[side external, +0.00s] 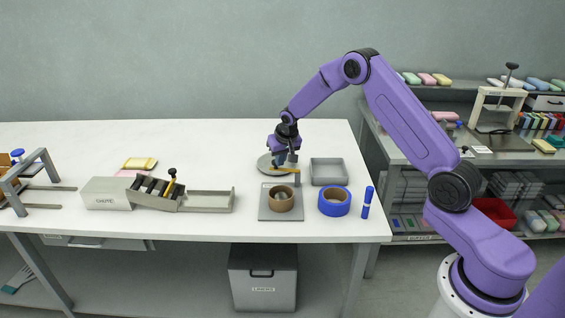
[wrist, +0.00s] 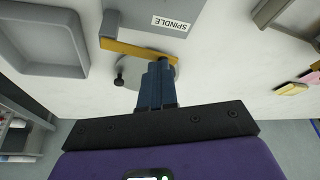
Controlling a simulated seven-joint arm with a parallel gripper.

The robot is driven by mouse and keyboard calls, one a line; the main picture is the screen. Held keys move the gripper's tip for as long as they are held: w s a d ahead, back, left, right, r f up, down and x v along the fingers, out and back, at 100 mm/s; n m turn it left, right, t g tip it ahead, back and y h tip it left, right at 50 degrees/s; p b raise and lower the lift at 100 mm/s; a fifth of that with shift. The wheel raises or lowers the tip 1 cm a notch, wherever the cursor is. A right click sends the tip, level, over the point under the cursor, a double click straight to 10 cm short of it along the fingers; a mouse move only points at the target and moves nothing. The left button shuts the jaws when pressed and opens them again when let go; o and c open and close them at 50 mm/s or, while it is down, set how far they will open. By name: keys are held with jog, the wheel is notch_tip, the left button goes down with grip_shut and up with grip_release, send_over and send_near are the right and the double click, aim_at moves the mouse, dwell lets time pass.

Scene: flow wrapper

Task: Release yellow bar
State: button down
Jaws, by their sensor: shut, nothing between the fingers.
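The yellow bar (wrist: 135,48) lies across the edge of the plate labelled SPINDLE (wrist: 200,12) in the wrist view. In the side view the yellow bar (side external: 286,170) shows as a thin strip above the spindle plate (side external: 264,212). My gripper (wrist: 160,64) is shut with its blue fingers together and nothing held. Its tips are close to the bar's right end in the wrist view; I cannot tell whether they touch it. In the side view my gripper (side external: 280,163) points down just behind the bar. A brown roll (side external: 281,198) sits on the spindle plate.
A grey round disc (side external: 265,164) lies behind the spindle, partly hidden by my gripper. The chute (side external: 106,194) is at left. Table between chute and spindle is clear.

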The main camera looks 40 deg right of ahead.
jog(key=shift+a, duration=0.1)
dwell(0.3)
jog(key=s+a+r, duration=0.2)
jog(key=s+r, duration=0.7)
jog(key=w+d+f, duration=0.1)
jog(key=w+f, duration=0.7)
jog(key=f, duration=0.1)
jog(key=shift+d+n, duration=0.3)
jog(key=shift+d, duration=0.05)
dwell(1.1)
jog(key=shift+w, duration=0.1)
